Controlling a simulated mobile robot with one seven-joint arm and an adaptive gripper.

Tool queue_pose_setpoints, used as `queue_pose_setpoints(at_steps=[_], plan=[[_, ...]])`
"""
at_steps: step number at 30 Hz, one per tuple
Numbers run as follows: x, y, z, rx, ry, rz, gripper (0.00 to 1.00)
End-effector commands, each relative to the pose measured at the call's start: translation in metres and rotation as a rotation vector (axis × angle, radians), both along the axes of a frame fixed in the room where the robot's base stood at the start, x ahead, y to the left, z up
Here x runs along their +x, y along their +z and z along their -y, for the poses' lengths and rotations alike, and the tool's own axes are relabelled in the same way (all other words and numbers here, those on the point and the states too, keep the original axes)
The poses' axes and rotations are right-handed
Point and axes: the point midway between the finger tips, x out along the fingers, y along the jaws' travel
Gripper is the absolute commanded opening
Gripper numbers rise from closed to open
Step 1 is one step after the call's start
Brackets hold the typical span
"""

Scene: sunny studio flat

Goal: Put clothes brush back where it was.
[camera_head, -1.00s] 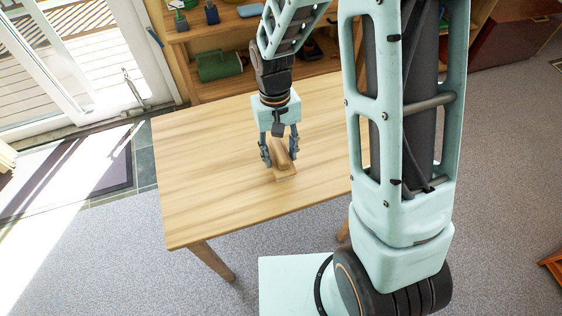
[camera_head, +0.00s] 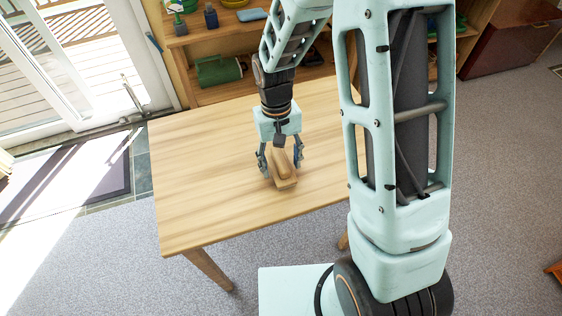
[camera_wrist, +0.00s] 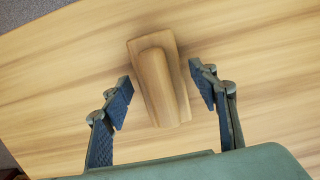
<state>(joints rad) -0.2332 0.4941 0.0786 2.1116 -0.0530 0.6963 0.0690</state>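The clothes brush (camera_head: 283,170) is a wooden block with a raised, rounded grip along its top. It lies on the wooden table (camera_head: 205,190), near the middle. My gripper (camera_head: 280,160) is above and around the brush, with one finger on either side. In the wrist view the brush (camera_wrist: 158,82) sits between the open fingers of my gripper (camera_wrist: 162,98). A clear gap shows between each finger and the brush, and its far end extends beyond the fingertips. The bristles are hidden underneath.
The rest of the tabletop is bare. Behind the table stands a wooden shelf unit with a green cylinder (camera_head: 218,70), dark bottles (camera_head: 211,17) and a blue item (camera_head: 252,12). A glass door is at the left, with a dark mat (camera_head: 80,182) on the floor.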

Motion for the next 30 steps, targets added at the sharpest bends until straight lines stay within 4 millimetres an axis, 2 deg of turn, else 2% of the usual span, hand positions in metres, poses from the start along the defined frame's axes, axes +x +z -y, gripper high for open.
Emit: queue_pose_setpoints(at_steps=[8,12,14,24,30], plan=[[0.0,0.001,0.0,0.0,0.0,0.0,0.57],[0.002,0.009,0.0,0.001,0.0,0.003,0.57],[0.004,0.018,-0.001,0.001,0.0,0.005,0.57],[0.014,0.09,-0.004,0.001,0.0,0.005,0.57],[0.018,0.116,-0.005,0.001,0.0,0.002,0.57]])
